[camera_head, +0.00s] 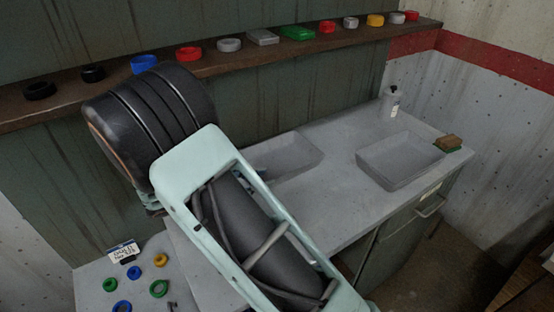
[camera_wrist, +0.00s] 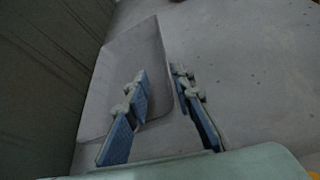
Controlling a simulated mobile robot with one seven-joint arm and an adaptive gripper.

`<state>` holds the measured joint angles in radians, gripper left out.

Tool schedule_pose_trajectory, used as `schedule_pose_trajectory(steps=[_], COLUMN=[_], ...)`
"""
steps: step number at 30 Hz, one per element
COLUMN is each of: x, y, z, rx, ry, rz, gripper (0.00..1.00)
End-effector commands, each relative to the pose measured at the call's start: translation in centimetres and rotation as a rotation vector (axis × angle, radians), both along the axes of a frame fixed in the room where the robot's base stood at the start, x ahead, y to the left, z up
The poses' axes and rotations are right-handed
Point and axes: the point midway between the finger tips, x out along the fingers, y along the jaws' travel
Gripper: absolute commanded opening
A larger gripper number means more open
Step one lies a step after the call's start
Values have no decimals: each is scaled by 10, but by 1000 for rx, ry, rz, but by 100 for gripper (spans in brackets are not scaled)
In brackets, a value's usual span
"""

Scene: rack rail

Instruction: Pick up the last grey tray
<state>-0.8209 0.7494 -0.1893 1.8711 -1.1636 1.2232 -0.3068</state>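Two grey trays stand on the grey counter. One tray (camera_head: 292,150) is at the back, partly hidden behind my arm. The other tray (camera_head: 400,158) is to the right, with nothing seen in it. In the wrist view a grey tray (camera_wrist: 120,60) lies close under my gripper (camera_wrist: 160,80). The blue-padded fingers are apart, with the tray's right wall appearing between them. The left finger overlaps the tray's inside and the right finger is outside it. I cannot tell whether either touches the wall.
A brown shelf (camera_head: 115,84) with coloured rings and small flat boxes runs along the back wall. A white bottle (camera_head: 391,101) and a brown and green block (camera_head: 447,143) stand at the counter's right. Several rings lie at lower left. The counter's middle (camera_head: 330,205) is clear.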

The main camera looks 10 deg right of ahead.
Motion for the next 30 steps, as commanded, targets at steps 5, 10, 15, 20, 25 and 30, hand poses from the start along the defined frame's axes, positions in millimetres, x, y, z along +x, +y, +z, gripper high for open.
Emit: schedule_pose_trajectory(steps=[5,10,15,20,25,30], x=[13,20,22,27,37,38], y=[-27,-39,-50,-74,-90,-91], z=[-10,-16,-16,-17,-25,-25], rx=[-1,3,3,3,3,4], ry=[-1,-2,-2,-2,-3,-5], rz=[-7,-6,-8,-11,-8,-7], gripper=[22,22,22,22,22,22])
